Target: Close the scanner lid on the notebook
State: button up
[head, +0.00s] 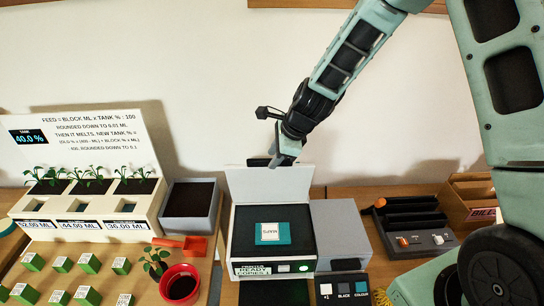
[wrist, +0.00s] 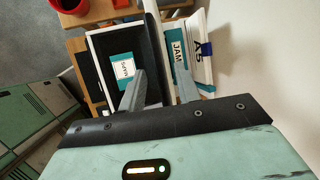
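The scanner (head: 238,245) stands on the table with its pale lid (head: 262,183) raised roughly upright at the back. A teal notebook (head: 288,233) with a white label lies on the dark bed; it also shows in the wrist view (wrist: 122,88). My gripper (head: 283,161) is at the lid's top edge, above and behind the notebook. In the wrist view my gripper (wrist: 161,75) has its two fingers apart, with the lid's thin edge (wrist: 152,12) running between them. I cannot tell whether either finger touches the lid.
Behind the lid are items marked JAM (wrist: 180,52) and A5 (wrist: 198,48). A grey box (head: 340,228) adjoins the scanner's right side. A dark organiser (head: 412,225) is right.

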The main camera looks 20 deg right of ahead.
jog(key=shift+x, duration=1)
grip_shut()
